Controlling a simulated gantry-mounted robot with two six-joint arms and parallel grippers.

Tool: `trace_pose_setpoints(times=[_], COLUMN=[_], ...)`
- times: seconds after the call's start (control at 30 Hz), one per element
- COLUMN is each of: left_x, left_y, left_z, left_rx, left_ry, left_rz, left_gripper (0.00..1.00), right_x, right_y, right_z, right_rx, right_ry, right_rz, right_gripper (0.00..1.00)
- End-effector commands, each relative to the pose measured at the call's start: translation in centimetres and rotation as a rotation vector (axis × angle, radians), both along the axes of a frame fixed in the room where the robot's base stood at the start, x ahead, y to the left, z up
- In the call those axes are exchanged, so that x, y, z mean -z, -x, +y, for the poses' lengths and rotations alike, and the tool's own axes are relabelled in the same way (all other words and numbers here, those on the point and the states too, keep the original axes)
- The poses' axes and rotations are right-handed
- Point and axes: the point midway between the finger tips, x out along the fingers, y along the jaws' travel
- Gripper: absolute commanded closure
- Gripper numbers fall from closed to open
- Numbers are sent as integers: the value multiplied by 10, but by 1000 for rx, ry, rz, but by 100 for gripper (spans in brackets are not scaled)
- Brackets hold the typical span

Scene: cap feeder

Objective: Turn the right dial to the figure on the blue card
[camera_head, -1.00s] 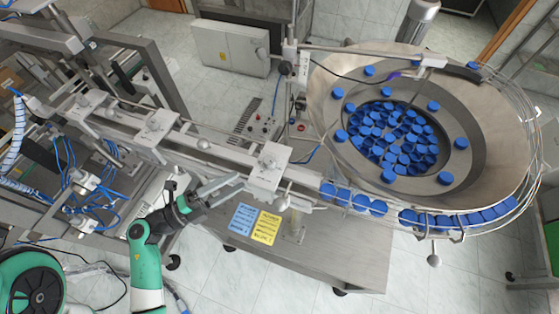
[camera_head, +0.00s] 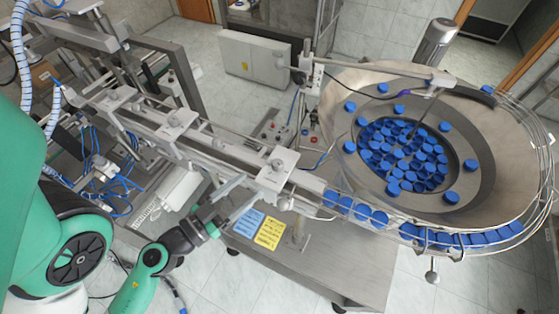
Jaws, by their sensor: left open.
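My left gripper (camera_head: 249,190) is open and empty, its two long grey fingers spread in front of the conveyor's right end. The blue card (camera_head: 249,222) lies on the metal table just right of and below the gripper; its writing is too small to read. A yellow card (camera_head: 270,234) lies next to it. A pale plate with a round knob (camera_head: 278,165) sits on the rail just beyond the fingertips, and similar knobs (camera_head: 177,118) sit further left along it. I cannot tell which is the right dial, nor read any figures. My right gripper is not in view.
A steel bowl (camera_head: 340,100) full of blue caps (camera_head: 405,150) stands at the right, with a row of caps on its outer track. The table (camera_head: 335,262) is clear right of the cards.

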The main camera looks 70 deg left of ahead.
Motion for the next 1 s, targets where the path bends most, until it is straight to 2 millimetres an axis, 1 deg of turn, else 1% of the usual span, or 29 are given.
trace_pose_setpoints(times=[0.03, 0.2, 0.23, 0.3, 0.33, 0.47, 0.6, 0.7, 0.97, 1.0], left_x=[-4, -9, -12, -16, -16, -12, -7, -5, -4, -4], left_y=[-5, -21, -25, -41, -48, -73, -91, -97, -98, -98], left_z=[1, 5, 7, 16, 19, 32, 41, 44, 45, 45], left_rx=[9, 12, 11, 7, 7, 4, 3, 2, 2, 2], left_ry=[-2, -12, -14, -14, -13, -13, -12, -11, -11, -11], left_rz=[1, -13, -16, -15, -16, -15, -13, -13, -12, -13], left_gripper=[35, 35, 35, 35, 35, 35, 35, 35, 35, 40], right_x=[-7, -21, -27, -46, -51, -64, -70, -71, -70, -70], right_y=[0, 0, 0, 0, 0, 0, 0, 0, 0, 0], right_z=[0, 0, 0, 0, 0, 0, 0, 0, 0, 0], right_rx=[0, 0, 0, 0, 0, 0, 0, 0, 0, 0], right_ry=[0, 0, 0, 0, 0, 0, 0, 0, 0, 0], right_rz=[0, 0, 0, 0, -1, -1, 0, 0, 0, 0], right_gripper=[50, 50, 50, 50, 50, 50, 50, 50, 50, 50])
